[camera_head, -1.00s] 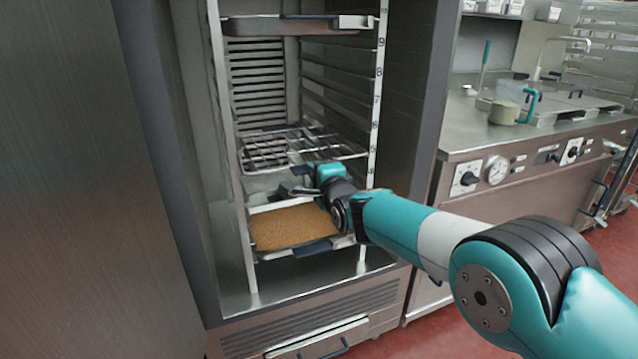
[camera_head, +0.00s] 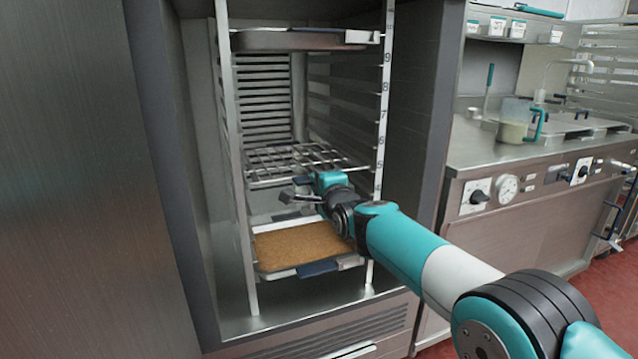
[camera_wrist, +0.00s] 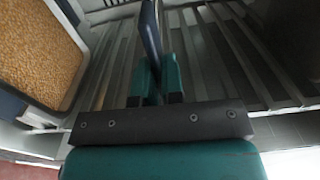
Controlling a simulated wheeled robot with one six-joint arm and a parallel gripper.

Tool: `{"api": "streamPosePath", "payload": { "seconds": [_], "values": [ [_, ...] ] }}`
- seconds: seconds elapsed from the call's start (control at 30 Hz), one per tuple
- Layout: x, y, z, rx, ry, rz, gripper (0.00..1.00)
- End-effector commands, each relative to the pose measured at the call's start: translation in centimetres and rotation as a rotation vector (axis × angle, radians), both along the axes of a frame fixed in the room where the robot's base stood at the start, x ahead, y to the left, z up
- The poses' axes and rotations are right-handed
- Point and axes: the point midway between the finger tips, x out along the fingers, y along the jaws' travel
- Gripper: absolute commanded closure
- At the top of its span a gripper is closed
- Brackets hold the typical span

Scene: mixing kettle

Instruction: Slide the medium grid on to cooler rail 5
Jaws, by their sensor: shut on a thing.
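The wire grid (camera_head: 290,158) sits roughly level inside the open cooler, between the side rails, near the number 5 on the right post (camera_head: 380,165). My gripper (camera_head: 304,187) is at the grid's front edge, at the cooler opening. In the wrist view my gripper (camera_wrist: 158,78) has its teal fingers closed on a dark blue tab (camera_wrist: 150,32), which appears to be the grid's front handle. Whether both grid edges rest on the rails cannot be told, as my arm hides part of the right side.
A tray with a brown slab (camera_head: 272,271) sits lower in the cooler, under my gripper. Another tray (camera_head: 300,41) is high above. The rails between the upper tray and the grid are empty. A counter with a jug (camera_head: 516,122) stands to the right.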

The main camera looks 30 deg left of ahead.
Motion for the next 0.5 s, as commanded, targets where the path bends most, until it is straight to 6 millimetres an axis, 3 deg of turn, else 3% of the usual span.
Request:
{"api": "streamPosePath", "payload": {
  "seconds": [0.5],
  "values": [
    [0.29,0.35,-0.05,0.007,-0.006,0.000,1.00]
  ]
}}
